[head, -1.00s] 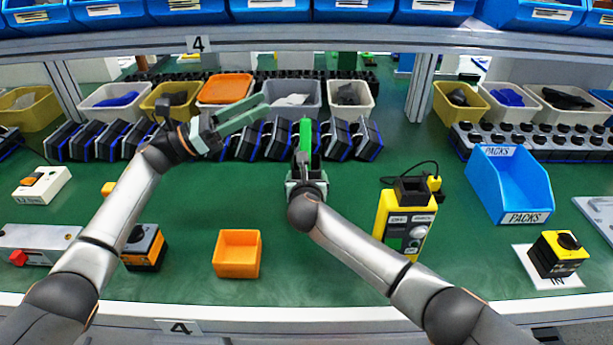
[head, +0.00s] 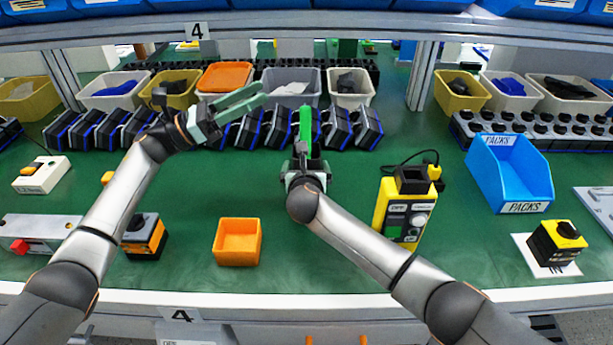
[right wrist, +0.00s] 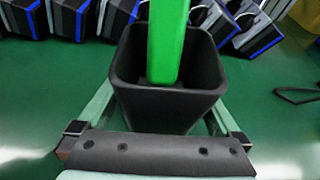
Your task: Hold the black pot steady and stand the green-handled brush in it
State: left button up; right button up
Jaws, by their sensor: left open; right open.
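The green-handled brush (head: 305,124) stands upright in the black pot (head: 317,167), its lower end hidden inside. In the right wrist view the green handle (right wrist: 166,45) rises out of the mouth of the pot (right wrist: 165,102). My right gripper (head: 303,168) is open, low at the pot, with one finger on each side of it; I cannot tell whether they touch it. My left gripper (head: 263,95) is open and empty, up and to the left of the brush, its fingers pointing right.
An orange bin (head: 237,257) stands in front on the green table. A yellow device (head: 404,215) with a black holder on top is right of the pot. A blue packs bin (head: 510,185) is farther right. Black-and-blue units (head: 246,132) line the back, near my left gripper.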

jog(key=v, duration=1)
jog(key=shift+s+d+r, duration=0.1)
jog(key=shift+s+r, duration=0.1)
jog(key=shift+s, duration=0.1)
jog(key=shift+s+r, duration=0.1)
jog(key=shift+r, duration=0.05)
